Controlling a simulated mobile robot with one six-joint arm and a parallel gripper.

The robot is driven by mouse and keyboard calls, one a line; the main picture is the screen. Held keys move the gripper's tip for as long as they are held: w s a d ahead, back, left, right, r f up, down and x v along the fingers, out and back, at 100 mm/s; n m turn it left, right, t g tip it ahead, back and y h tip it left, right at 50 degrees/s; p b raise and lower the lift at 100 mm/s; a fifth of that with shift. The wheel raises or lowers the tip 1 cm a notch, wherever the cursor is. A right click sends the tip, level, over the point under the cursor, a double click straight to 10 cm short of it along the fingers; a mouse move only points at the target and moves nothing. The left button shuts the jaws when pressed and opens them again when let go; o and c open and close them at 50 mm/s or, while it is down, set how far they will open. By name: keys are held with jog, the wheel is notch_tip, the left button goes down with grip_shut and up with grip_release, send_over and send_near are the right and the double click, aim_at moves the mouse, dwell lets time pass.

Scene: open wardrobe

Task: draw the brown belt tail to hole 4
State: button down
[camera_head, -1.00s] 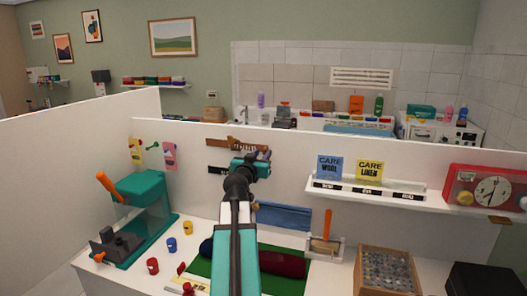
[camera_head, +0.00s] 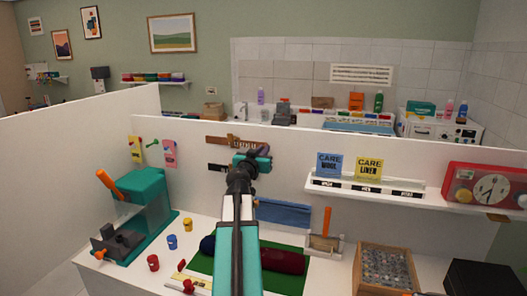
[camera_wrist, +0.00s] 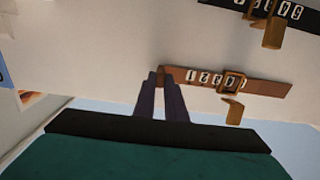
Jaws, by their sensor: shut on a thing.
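The brown belt (camera_head: 218,140) is mounted level on the white partition, with my gripper (camera_head: 262,150) at its right part. In the wrist view, the brown belt (camera_wrist: 265,86) carries a row of white number marks, hard to read, and a brass-coloured buckle (camera_wrist: 235,82) stands across them. The buckle covers part of the row, so I cannot tell which hole it is at. The dark fingers of my gripper (camera_wrist: 161,76) are shut on the belt's left end in that view, the tail end.
A black belt (camera_head: 216,168) is mounted just below the brown one; its buckle (camera_wrist: 273,33) shows in the wrist view. A shelf (camera_head: 365,195) with care cards is to the right. A teal press (camera_head: 140,210) stands at left on the counter.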

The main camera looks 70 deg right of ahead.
jog(key=shift+w+f+b, duration=0.1)
jog(key=shift+b, duration=0.8)
jog(key=shift+w+b, duration=0.1)
jog(key=shift+b, duration=0.45)
jog(key=c, duration=1.8)
grip_release()
jog(key=shift+a, duration=0.15)
jog(key=a+b, duration=1)
jog(key=a, duration=0.3)
jog(key=shift+s+a, duration=0.25)
jog(key=shift+s, duration=0.15)
